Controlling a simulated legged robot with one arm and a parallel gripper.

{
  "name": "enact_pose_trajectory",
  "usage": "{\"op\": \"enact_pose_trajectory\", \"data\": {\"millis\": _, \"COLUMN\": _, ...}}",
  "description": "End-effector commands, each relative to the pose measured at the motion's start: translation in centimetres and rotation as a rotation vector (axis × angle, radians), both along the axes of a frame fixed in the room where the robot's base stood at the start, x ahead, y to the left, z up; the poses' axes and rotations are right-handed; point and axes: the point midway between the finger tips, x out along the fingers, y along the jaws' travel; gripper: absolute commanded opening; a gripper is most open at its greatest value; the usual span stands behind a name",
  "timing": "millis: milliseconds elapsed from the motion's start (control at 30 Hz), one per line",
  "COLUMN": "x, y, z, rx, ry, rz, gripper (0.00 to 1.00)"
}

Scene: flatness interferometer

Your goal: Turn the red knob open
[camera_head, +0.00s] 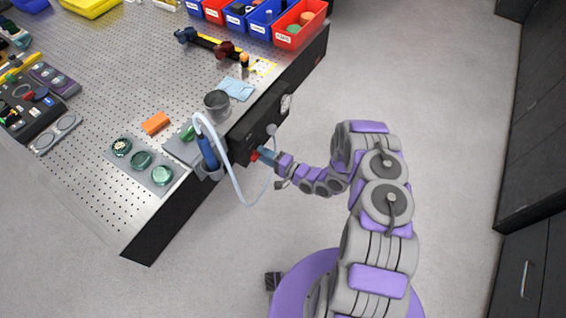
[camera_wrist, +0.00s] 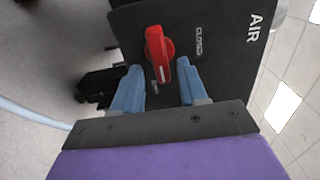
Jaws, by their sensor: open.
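The red knob (camera_wrist: 158,52) is a lever-shaped handle with a white line, on a black panel (camera_wrist: 215,70) in the wrist view. Printing on the panel reads AIR, with a smaller label that seems to read CLOSED beside the knob. My gripper (camera_wrist: 158,86) is open, its two blue fingers spread to either side below the knob, with nothing between them but a small metal pin-like part seen behind. In the head view my gripper (camera_head: 262,154) is at the black box on the table's side, and a bit of the red knob (camera_head: 254,156) shows at its tips.
A perforated metal table (camera_head: 90,190) holds green glass discs (camera_head: 141,160), an orange block (camera_head: 155,123), a clear cup (camera_head: 217,104) and bins (camera_head: 300,24). A blue-handled tool (camera_head: 207,152) with a pale hose hangs close to my gripper. The floor at right is clear up to dark cabinets (camera_head: 535,150).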

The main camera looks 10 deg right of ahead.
Motion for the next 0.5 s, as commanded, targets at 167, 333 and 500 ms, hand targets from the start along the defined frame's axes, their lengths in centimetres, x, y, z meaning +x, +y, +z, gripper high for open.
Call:
{"op": "enact_pose_trajectory", "data": {"millis": 167, "x": -1.6, "y": -2.3, "z": 0.1, "rx": 0.002, "ry": 0.004, "rz": -0.006, "gripper": 0.43}}
{"op": "enact_pose_trajectory", "data": {"millis": 333, "x": -3.5, "y": -4.8, "z": 0.0, "rx": 0.002, "ry": 0.002, "rz": -0.006, "gripper": 0.43}}
{"op": "enact_pose_trajectory", "data": {"millis": 500, "x": -5.4, "y": -7.2, "z": 0.0, "rx": 0.003, "ry": 0.003, "rz": -0.007, "gripper": 0.43}}
